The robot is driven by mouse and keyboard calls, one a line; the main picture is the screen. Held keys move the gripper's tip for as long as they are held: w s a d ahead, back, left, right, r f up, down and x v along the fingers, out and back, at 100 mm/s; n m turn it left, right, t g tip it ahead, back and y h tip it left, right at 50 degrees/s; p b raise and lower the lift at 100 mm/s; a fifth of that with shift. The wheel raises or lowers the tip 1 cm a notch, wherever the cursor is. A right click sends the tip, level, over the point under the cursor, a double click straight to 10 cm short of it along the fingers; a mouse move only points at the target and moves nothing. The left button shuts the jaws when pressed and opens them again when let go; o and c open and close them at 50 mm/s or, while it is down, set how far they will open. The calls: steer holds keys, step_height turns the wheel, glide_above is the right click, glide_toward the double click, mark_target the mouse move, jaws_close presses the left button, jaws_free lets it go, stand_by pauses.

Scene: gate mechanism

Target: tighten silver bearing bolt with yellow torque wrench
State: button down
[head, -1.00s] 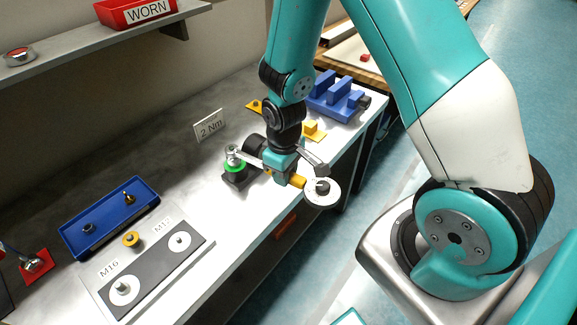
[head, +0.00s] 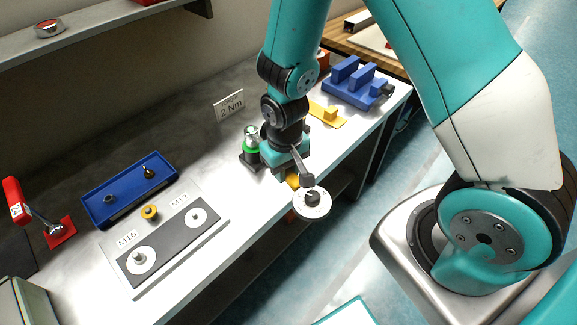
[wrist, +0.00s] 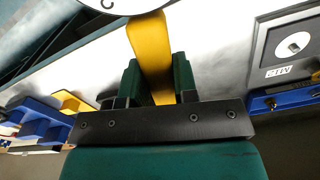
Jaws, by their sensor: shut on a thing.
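My gripper (head: 291,172) is shut on the yellow handle of the torque wrench (head: 293,181). The handle also shows between the jaws in the wrist view (wrist: 150,50). The wrench's round white dial (head: 311,203) sticks out past the bench's front edge. The silver bearing bolt (head: 251,131) stands upright above a green ring (head: 250,148) on a dark block, just left of my gripper. The far end of the wrench is hidden by my gripper, so I cannot tell whether it touches the bolt.
A "2 Nm" sign (head: 229,106) stands behind the bearing. A blue fixture (head: 356,84) and a yellow block (head: 327,114) lie to the right. On the left are a blue tray (head: 113,205), an M16/M12 board (head: 128,284) and a red pad (head: 60,232). The bench between board and bearing is clear.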

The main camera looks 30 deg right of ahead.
steer(key=shift+r, duration=0.1)
steer(key=shift+r+p, duration=0.5)
steer(key=shift+r, duration=0.1)
step_height(320, 180, up, 5)
steer(key=p, duration=0.4)
